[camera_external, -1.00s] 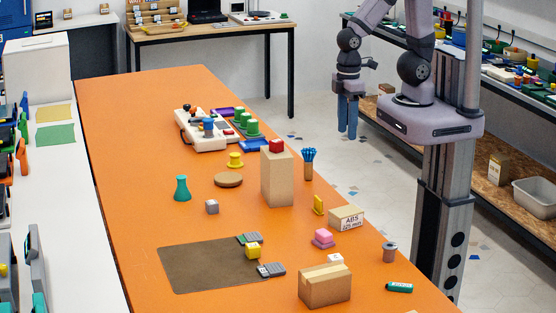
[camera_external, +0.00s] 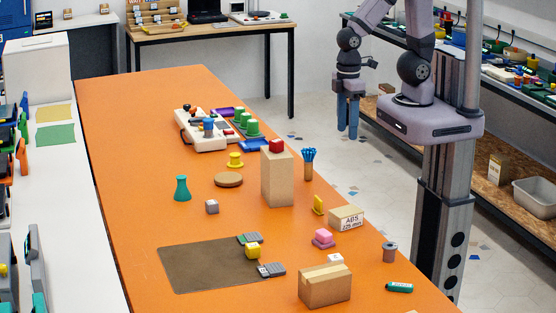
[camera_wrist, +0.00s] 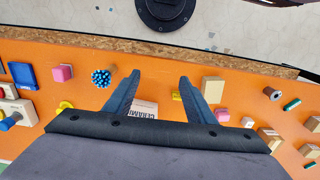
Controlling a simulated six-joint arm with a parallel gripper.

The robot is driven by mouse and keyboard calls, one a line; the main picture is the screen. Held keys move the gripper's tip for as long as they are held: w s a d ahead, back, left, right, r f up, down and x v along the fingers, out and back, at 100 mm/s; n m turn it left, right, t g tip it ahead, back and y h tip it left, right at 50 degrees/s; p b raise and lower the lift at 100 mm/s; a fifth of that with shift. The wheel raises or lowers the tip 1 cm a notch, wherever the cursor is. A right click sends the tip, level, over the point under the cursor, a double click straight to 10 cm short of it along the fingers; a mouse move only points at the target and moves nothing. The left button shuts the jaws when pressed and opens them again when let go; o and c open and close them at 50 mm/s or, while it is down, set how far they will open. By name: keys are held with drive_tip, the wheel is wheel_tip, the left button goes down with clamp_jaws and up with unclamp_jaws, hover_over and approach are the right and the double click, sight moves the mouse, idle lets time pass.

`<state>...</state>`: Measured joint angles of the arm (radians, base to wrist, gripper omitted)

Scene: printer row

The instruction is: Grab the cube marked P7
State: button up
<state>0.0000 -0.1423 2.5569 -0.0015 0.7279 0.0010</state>
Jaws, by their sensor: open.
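My gripper (camera_external: 347,118) hangs empty beyond the orange table's right edge. In the wrist view its two fingers (camera_wrist: 160,77) are spread apart with nothing between them. Several small cubes are in view: a grey cube (camera_external: 212,206), a yellow cube (camera_external: 253,250) by the dark mat, a pink cube (camera_external: 323,235) on a pink base, and a white cube (camera_external: 335,259) by a carton. A red cube (camera_external: 276,146) shows at the top of a tall cardboard box; I cannot tell whether it is on or behind it. I cannot read P7 on any cube.
The tall cardboard box (camera_external: 277,183), a blue-topped holder (camera_external: 308,165), the ABS box (camera_external: 346,218) and the carton (camera_external: 324,287) stand along the table's right side. The table's far left is clear.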

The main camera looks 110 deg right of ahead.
sight(213, 202)
wheel_tip(213, 202, up, 4)
drive_tip(key=w+d+n+h+b, duration=0.1)
drive_tip(key=w+n+b, duration=0.2)
drive_tip(key=w, duration=0.4)
drive_tip(key=w+n+t+h+b, duration=0.1)
drive_tip(key=w+n+h+b, duration=0.1)
drive_tip(key=w+n+b, duration=0.2)
drive_tip(key=w+d+n+h+b, duration=0.1)
drive_tip(key=w+n+b, duration=0.3)
drive_tip(key=w, duration=0.6)
drive_tip(key=shift+d+f+n+t+h, duration=0.25)
drive_tip(key=shift+d+n+t+h, duration=0.1)
drive_tip(key=shift+n+h, duration=0.3)
drive_tip(key=w+a+n+t+h+b, duration=0.2)
drive_tip(key=w+a+n+h+b, duration=0.15)
drive_tip(key=w+n+b, duration=0.35)
drive_tip(key=w+a+n+t+h+b, duration=0.25)
drive_tip(key=w+a+n+b, duration=0.2)
drive_tip(key=w, duration=0.45)
drive_tip(key=shift+m+h, duration=0.3)
drive_tip(key=shift+h, duration=0.15)
drive_tip(key=f, duration=1.3)
drive_tip(key=d+f, duration=0.1)
drive_tip(key=f, duration=0.6)
drive_tip(key=shift+w, duration=0.15)
drive_tip(key=shift+s+p+x, duration=0.2)
drive_tip(key=shift+p+x, duration=0.35)
drive_tip(key=shift+x, duration=3.15)
drive_tip(key=shift+d, duration=0.1)
drive_tip(key=c, duration=1)
